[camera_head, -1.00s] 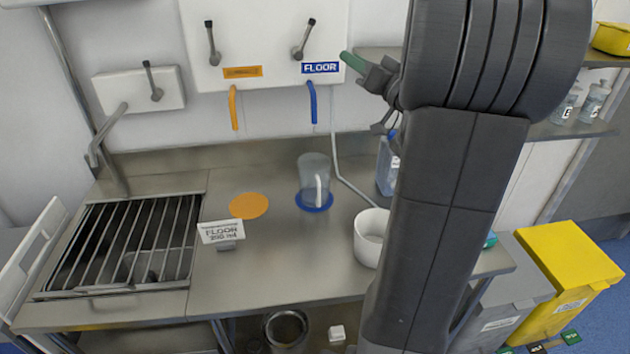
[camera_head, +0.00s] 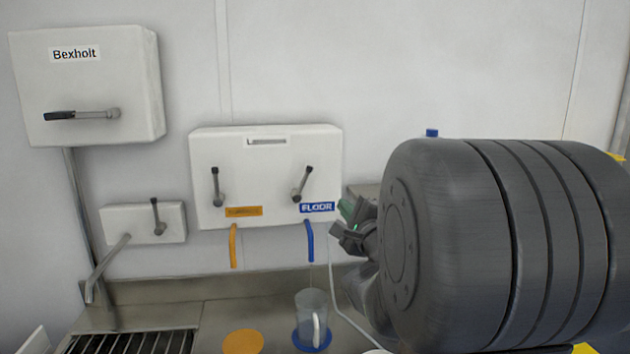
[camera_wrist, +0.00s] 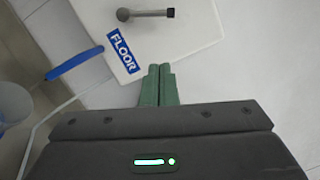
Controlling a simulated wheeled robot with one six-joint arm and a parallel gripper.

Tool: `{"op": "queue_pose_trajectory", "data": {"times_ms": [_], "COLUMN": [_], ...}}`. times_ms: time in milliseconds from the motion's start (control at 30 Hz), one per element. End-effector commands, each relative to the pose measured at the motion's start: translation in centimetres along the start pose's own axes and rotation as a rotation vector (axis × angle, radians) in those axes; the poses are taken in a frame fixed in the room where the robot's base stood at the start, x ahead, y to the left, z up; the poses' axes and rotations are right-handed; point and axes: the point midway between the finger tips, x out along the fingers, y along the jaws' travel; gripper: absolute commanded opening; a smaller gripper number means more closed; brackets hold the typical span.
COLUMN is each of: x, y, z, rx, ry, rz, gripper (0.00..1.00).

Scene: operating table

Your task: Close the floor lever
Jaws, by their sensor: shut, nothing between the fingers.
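The floor lever (camera_head: 302,184) is a grey lever with a black tip on the white dispenser box, above the blue FLOOR label (camera_head: 318,207). It is tilted, its black tip up and to the right. In the wrist view the lever (camera_wrist: 146,13) is at the top, beyond the FLOOR label. My gripper (camera_head: 346,209) is just right of the box's lower right corner, apart from the lever. In the wrist view its green fingers (camera_wrist: 159,84) are together and empty, pointing at the box edge. A clear jug (camera_head: 311,312) stands on the blue disc (camera_head: 313,341) below the blue spout (camera_head: 309,241).
A second lever (camera_head: 216,186) with an orange label and orange spout (camera_head: 233,246) is left on the same box. A small box with a lever (camera_head: 157,217) and the Bexholt box (camera_head: 88,88) are further left. An orange disc (camera_head: 243,342) lies on the counter.

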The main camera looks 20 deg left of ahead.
Motion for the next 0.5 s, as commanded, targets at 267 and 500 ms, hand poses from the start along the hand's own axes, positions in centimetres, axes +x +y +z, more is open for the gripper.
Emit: {"op": "queue_pose_trajectory", "data": {"times_ms": [267, 500], "x": [1.4, 5.6], "y": [0.2, 0.1], "z": [0.1, 0.1], "rx": [0.061, 0.06], "ry": [0.012, 0.011], "rz": [0.009, 0.01], "gripper": [0.0, 0.0]}}
